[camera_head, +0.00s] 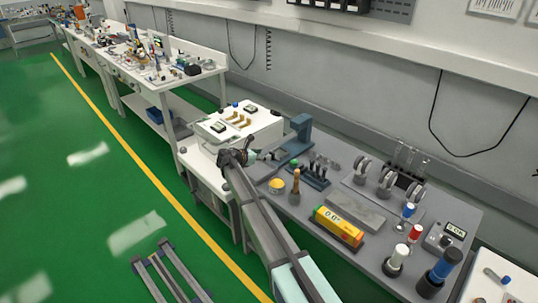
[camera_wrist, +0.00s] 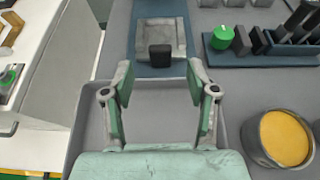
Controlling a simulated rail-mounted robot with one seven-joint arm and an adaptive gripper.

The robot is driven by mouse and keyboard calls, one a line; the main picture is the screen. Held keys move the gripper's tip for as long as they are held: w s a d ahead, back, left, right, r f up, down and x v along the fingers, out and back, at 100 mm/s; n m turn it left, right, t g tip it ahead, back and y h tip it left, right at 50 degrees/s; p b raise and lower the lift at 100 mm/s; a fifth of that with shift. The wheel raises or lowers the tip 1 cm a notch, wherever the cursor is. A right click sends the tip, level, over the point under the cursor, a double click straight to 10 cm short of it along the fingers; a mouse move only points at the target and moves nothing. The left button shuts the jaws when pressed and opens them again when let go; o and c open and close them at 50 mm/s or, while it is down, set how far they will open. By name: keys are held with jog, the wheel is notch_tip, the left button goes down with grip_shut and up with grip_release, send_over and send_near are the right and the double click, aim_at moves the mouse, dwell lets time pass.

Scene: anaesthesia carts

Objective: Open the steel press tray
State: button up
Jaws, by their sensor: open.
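In the wrist view the steel press tray (camera_wrist: 184,35) is a square grey tray set in a dark blue base at the top middle. A black block-like handle (camera_wrist: 160,57) stands at its near edge. My gripper (camera_wrist: 160,78) is open, with its two green-padded fingers spread to either side of the handle; it looks empty, and I cannot tell whether it touches anything. In the head view the blue press (camera_head: 300,128) stands at the far left end of the grey bench, and my gripper (camera_head: 237,158) is in front of it. The tray is not clear there.
A round tub with a yellow top (camera_wrist: 285,138) sits right of my gripper. A green knob (camera_wrist: 222,37) and a rack of dark tools (camera_wrist: 270,55) are at the upper right. A white cart (camera_head: 212,128) adjoins the bench on the left.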

jog(key=v, duration=0.5)
